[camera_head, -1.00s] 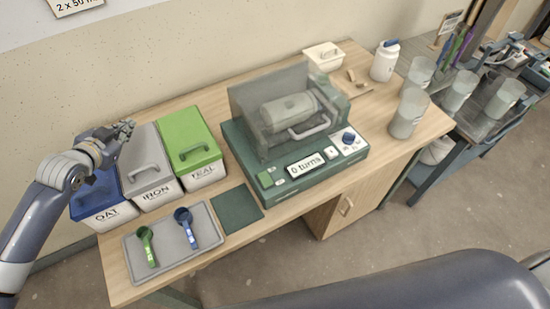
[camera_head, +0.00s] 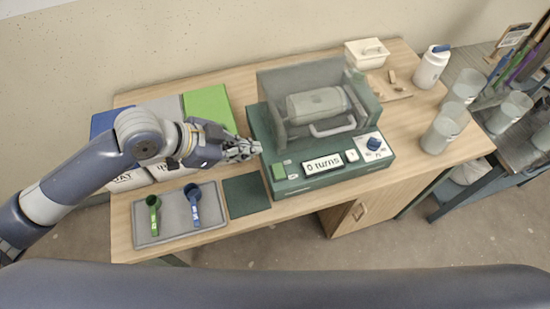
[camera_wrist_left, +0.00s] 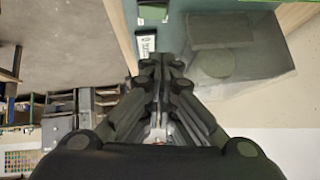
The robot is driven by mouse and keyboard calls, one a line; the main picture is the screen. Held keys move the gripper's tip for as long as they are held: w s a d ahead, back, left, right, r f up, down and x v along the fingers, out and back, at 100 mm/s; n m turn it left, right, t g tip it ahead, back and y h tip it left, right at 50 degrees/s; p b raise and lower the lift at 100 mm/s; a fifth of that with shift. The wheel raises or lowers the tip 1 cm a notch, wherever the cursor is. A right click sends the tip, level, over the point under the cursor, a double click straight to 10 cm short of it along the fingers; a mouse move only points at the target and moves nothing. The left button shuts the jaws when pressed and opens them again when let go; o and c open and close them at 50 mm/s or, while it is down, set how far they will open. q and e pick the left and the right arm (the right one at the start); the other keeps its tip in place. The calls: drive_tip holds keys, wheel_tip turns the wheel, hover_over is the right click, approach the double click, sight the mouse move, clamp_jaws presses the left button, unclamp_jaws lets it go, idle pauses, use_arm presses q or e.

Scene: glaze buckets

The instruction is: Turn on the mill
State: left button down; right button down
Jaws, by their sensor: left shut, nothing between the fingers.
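The mill (camera_head: 262,125) is a green machine with a drum (camera_head: 318,103) under a clear grey cover with a handle, and the cover is down. Its front panel has a green button (camera_head: 279,172), a display (camera_head: 323,164) reading "0 turns", a small white button (camera_head: 351,156) and a blue knob (camera_head: 373,144). My left gripper (camera_head: 258,148) is shut and empty at the mill's left front corner, near the green button; contact cannot be told. In the left wrist view the shut fingers (camera_wrist_left: 160,62) point toward the display (camera_wrist_left: 147,43). My right gripper is out of view.
Blue, grey and green-lidded bins (camera_head: 207,102) stand left, partly behind my left arm. A grey tray (camera_head: 176,233) holds a green and a blue scoop. A dark green mat (camera_head: 245,196) lies before the mill. Clear cups (camera_head: 440,133) and a white jar (camera_head: 431,68) stand right.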

use_arm(q)
drive_tip(key=p, duration=0.2)
hover_over(274, 168)
drive_tip(key=s, duration=0.1)
wheel_tip(274, 168, down, 6)
drive_tip(key=shift+f, duration=0.1)
drive_tip(key=f, duration=0.1)
drive_tip(key=f+p, duration=0.1)
drive_tip(key=f, duration=0.1)
drive_tip(key=shift+w+d+f, duration=0.15)
drive_tip(key=shift+w, duration=0.2)
drive_tip(key=shift+w+f, duration=0.1)
drive_tip(key=shift+f, duration=0.6)
